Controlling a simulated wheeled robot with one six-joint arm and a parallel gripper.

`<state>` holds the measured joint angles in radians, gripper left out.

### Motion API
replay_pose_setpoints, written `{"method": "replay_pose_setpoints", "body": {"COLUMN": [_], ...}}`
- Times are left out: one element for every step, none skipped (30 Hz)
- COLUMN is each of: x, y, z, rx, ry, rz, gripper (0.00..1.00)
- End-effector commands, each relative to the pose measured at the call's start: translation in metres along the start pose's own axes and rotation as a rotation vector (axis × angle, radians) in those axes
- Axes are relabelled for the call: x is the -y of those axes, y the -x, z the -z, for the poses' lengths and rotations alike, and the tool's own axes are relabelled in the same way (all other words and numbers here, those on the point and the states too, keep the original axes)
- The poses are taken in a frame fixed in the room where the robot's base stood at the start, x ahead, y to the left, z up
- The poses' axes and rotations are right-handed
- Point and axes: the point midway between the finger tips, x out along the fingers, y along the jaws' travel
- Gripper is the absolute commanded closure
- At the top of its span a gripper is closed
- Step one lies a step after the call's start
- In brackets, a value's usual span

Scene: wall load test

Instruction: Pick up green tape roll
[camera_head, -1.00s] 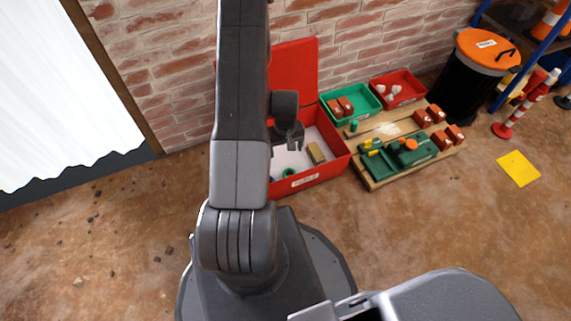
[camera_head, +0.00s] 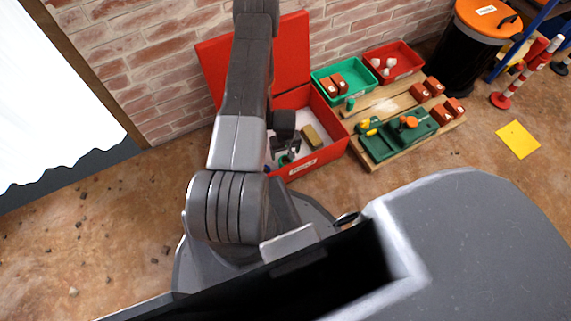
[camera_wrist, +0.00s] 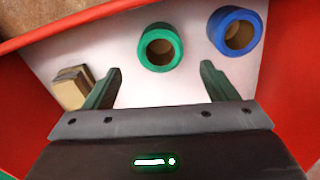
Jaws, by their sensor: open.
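The green tape roll (camera_wrist: 160,47) lies on the white floor of the red box, its hole facing up, in the wrist view. In the head view only a small green part (camera_head: 286,158) shows beside my gripper. My gripper (camera_wrist: 160,85) is open, with dark green fingers on either side of the roll in the picture and short of it. Nothing is between the fingers. The red box (camera_head: 318,160) stands on the floor with its lid raised against the wall. In the head view my arm hides part of the box and my gripper (camera_head: 284,150) is inside or just above it.
A blue tape roll (camera_wrist: 236,31) lies right of the green one. A tan block (camera_wrist: 73,88) lies left, near the left finger; it also shows in the head view (camera_head: 311,135). Red box walls surround them. A green tray (camera_head: 318,82) and a wooden pallet (camera_head: 400,155) stand right.

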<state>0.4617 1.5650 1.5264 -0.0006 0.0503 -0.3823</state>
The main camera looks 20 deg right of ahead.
Motion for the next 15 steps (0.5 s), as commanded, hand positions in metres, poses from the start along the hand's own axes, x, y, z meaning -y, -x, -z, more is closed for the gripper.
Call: {"method": "replay_pose_setpoints", "body": {"x": [0.0,0.0,0.0,0.0,0.0,0.0,0.0,0.0,0.001,0.001,0.001,0.001,0.001,0.001,0.001], "y": [-0.008,-0.01,-0.012,-0.013,-0.014,-0.016,-0.017,-0.02,-0.024,-0.028,-0.033,-0.039,-0.044,-0.05,-0.055], "z": [0.0,0.0,0.0,0.0,0.0,0.0,0.0,-0.001,-0.001,-0.002,-0.002,-0.003,-0.003,-0.003,-0.004], "rx": [0.001,0.0,0.0,0.0,0.0,0.0,0.0,0.0,0.001,0.002,0.002,0.001,0.001,0.001,0.0], "ry": [0.0,0.0,0.0,0.0,0.0,0.0,0.0,0.0,0.0,0.0,0.0,0.0,0.0,0.0,0.0], "rz": [0.0,0.0,0.0,0.0,0.0,0.0,0.0,0.0,0.0,0.001,0.001,0.001,0.0,0.0,0.0], "gripper": [0.21,0.21,0.21,0.21,0.21,0.21,0.21,0.21,0.21,0.21,0.21,0.21,0.21,0.21,0.21]}}
